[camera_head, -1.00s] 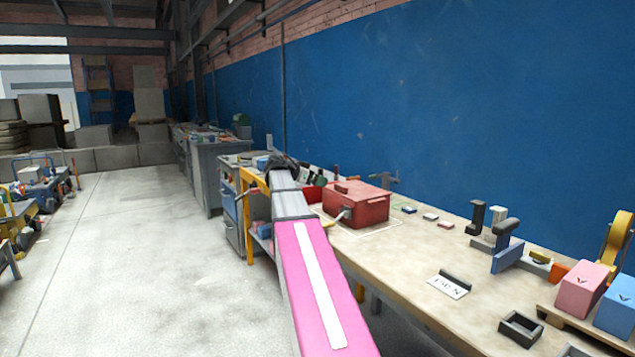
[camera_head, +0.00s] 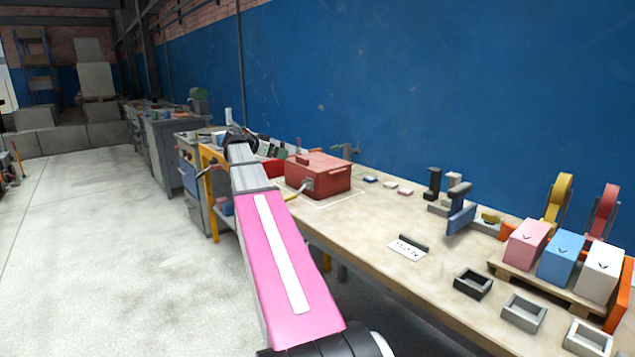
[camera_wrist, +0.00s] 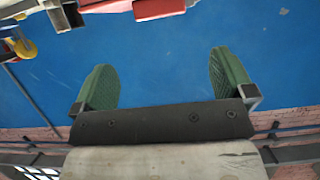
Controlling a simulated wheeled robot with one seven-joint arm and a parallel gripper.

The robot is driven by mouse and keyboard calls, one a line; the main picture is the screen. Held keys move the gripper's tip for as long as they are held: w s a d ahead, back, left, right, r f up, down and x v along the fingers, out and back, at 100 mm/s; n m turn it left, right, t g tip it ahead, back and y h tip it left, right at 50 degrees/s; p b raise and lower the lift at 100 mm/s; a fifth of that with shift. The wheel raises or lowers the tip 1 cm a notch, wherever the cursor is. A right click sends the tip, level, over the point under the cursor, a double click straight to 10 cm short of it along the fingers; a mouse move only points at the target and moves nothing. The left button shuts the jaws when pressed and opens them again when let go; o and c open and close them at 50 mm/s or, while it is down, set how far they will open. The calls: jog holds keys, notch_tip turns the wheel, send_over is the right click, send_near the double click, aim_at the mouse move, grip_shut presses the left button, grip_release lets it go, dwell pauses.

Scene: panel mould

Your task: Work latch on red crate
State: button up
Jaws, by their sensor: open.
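The red crate (camera_head: 322,180) sits on the bench with its lid shut, as far as I can see. A grey latch or handle (camera_head: 307,184) sticks out from its front left side; its exact position is too small to tell. My arm reaches forward to the left of the crate. My gripper's fingertips are not clear in the head view. In the wrist view my gripper (camera_wrist: 163,68) is open, with two green pads wide apart and only blue wall behind the gap. A red object (camera_wrist: 158,8) is cut off at that view's top edge; I cannot tell if it is the crate.
The bench (camera_head: 350,222) holds small blocks, a grey clamp-like fixture (camera_head: 460,208), a label card (camera_head: 407,249) and empty trays (camera_head: 473,283). Pink (camera_head: 526,243), blue (camera_head: 561,258) and white (camera_head: 598,273) boxes stand at right. Open floor lies left.

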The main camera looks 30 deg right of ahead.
dwell(0.4)
jog(key=c, duration=0.5)
jog(key=s+a+f+h, duration=0.1)
jog(key=f, duration=0.3)
jog(key=s+a+f+g+h, duration=0.1)
jog(key=s+a+f, duration=0.1)
jog(key=f, duration=0.2)
jog(key=s+a+f+h, duration=0.1)
jog(key=a+f+h, duration=0.1)
jog(key=f, duration=0.2)
jog(key=shift+s+f+m+g, duration=0.15)
jog(key=shift+m+g, duration=0.15)
jog(key=shift+m, duration=0.1)
jog(key=c, duration=0.4)
jog(key=s+a+f+n+t+h, duration=0.1)
jog(key=s+a+f+t+h, duration=0.1)
jog(key=s+a+f+h, duration=0.4)
jog(key=shift+y, duration=0.5)
jog(key=w+d, duration=0.1)
jog(key=d, duration=0.2)
jog(key=d+r, duration=0.1)
jog(key=d, duration=0.2)
jog(key=w+d, duration=0.1)
jog(key=d, duration=0.2)
jog(key=shift+w+r, duration=0.3)
jog(key=shift+r, duration=0.1)
grip_shut()
